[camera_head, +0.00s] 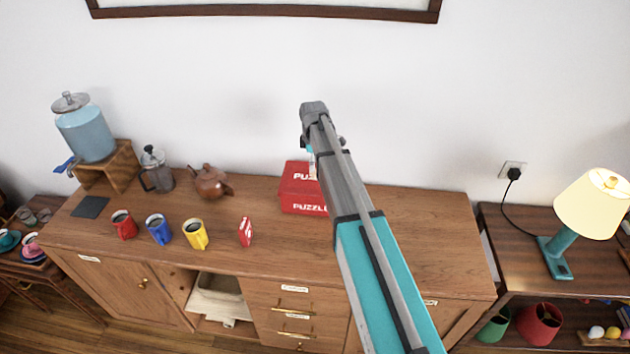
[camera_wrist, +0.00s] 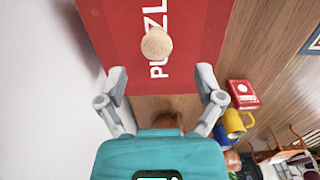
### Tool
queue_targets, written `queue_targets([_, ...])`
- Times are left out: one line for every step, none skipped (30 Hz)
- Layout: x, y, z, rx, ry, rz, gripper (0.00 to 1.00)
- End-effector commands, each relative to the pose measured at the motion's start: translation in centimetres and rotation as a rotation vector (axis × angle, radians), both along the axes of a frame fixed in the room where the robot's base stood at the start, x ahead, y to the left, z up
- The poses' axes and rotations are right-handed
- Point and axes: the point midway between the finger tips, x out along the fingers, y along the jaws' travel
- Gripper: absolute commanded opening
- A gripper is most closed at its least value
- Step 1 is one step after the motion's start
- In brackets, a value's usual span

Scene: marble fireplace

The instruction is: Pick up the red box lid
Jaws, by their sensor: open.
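A red puzzle box with white "PUZZLE" lettering (camera_head: 301,203) stands on the wooden sideboard, partly hidden behind my arm in the head view. Its red lid (camera_wrist: 195,35) fills the upper part of the wrist view, with a round pale wooden knob (camera_wrist: 156,44) on top. My gripper (camera_wrist: 161,75) is open and empty at the lid's near edge, its fingertips spread to either side, with the knob ahead of the gap. I see no contact with the knob. In the head view my arm reaches above the box, and the fingers are mostly hidden.
A small red box (camera_head: 246,232), yellow mug (camera_head: 196,235), blue mug (camera_head: 159,230) and red mug (camera_head: 124,225) stand left of the puzzle box. A brown teapot (camera_head: 211,182) is behind them. The wall is close behind; the sideboard's right side (camera_head: 440,235) is clear.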

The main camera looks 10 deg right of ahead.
Motion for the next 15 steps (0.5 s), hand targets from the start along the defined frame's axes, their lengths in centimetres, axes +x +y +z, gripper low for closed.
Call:
queue_targets([0.0,0.0,0.0,0.000,0.000,0.000,0.86])
queue_targets([0.0,0.0,0.0,0.000,0.000,0.000,0.86])
queue_targets([0.0,0.0,0.0,0.000,0.000,0.000,0.86])
queue_targets([0.0,0.0,0.0,0.000,0.000,0.000,0.86])
queue_targets([0.0,0.0,0.0,0.000,0.000,0.000,0.86])
queue_targets([0.0,0.0,0.0,0.000,0.000,0.000,0.86])
queue_targets([0.0,0.0,-0.1,0.000,0.000,0.000,0.86])
queue_targets([0.0,0.0,-0.1,0.000,0.000,0.000,0.86])
queue_targets([0.0,0.0,-0.2,0.000,0.000,0.000,0.86])
queue_targets([0.0,0.0,-0.3,0.000,0.000,0.000,0.86])
queue_targets([0.0,0.0,-0.5,0.000,0.000,0.000,0.86])
queue_targets([0.0,-0.1,-0.7,0.000,0.000,0.000,0.86])
queue_targets([0.1,-0.1,-0.9,0.000,0.000,0.000,0.86])
queue_targets([0.1,-0.1,-1.1,0.000,0.000,0.000,0.86])
queue_targets([0.1,-0.1,-1.4,0.000,0.000,0.000,0.86])
